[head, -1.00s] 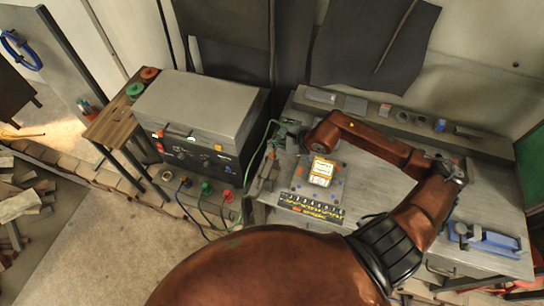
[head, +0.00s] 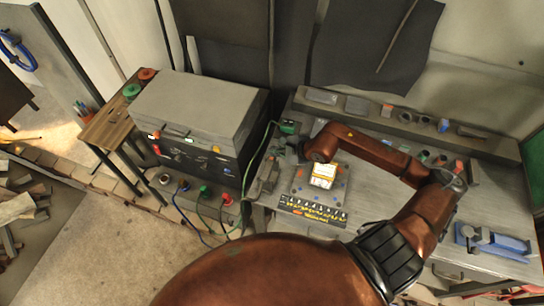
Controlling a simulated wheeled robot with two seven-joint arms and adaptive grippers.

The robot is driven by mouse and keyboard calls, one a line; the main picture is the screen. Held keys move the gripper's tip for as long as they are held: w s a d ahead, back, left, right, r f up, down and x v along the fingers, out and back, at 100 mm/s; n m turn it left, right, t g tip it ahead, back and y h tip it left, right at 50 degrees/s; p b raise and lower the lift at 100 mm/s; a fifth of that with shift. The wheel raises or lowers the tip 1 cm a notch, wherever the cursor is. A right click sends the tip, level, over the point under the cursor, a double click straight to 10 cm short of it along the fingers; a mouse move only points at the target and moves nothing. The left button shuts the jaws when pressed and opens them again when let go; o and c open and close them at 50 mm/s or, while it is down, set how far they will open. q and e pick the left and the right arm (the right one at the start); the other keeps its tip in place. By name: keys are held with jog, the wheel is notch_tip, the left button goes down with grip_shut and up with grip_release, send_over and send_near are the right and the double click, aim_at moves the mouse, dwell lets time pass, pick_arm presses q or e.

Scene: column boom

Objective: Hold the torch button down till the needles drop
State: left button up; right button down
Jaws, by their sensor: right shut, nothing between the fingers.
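The grey-topped welding machine (head: 195,108) stands on the left, with a dark front panel (head: 185,158) carrying small lights and knobs. Its needles are too small to read. My right arm crosses the bench from the right, and its wrist end points down at the left part of the bench. My right gripper (head: 307,158) is shut and empty there, mostly hidden by the wrist, beside a plate with a yellow-white label (head: 323,175). I cannot tell whether it touches anything. A green piece (head: 289,127) with a cable lies behind it; I cannot make out the torch button. My left gripper is out of view.
A numbered strip (head: 312,209) lies at the bench's front edge. A blue clamp (head: 492,243) lies at the right. Small items sit on the rear ledge (head: 400,121). Cables hang from coloured sockets (head: 204,190) below the machine. The bench (head: 375,190) is clear right of the plate.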

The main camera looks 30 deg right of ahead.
aim_at(273, 158)
jog(key=shift+f, duration=0.1)
dwell(0.8)
jog(key=shift+f+b, duration=0.35)
jog(key=shift+b, duration=0.25)
jog(key=shift+f+b, duration=0.45)
jog(key=shift+b, duration=0.05)
dwell(0.5)
dwell(2.9)
jog(key=shift+r+p, duration=0.35)
jog(key=shift+r, duration=0.55)
jog(key=shift+r, duration=0.1)
jog(key=shift+r+p, duration=1.05)
jog(key=shift+r, duration=1.4)
jog(key=shift+f, duration=0.1)
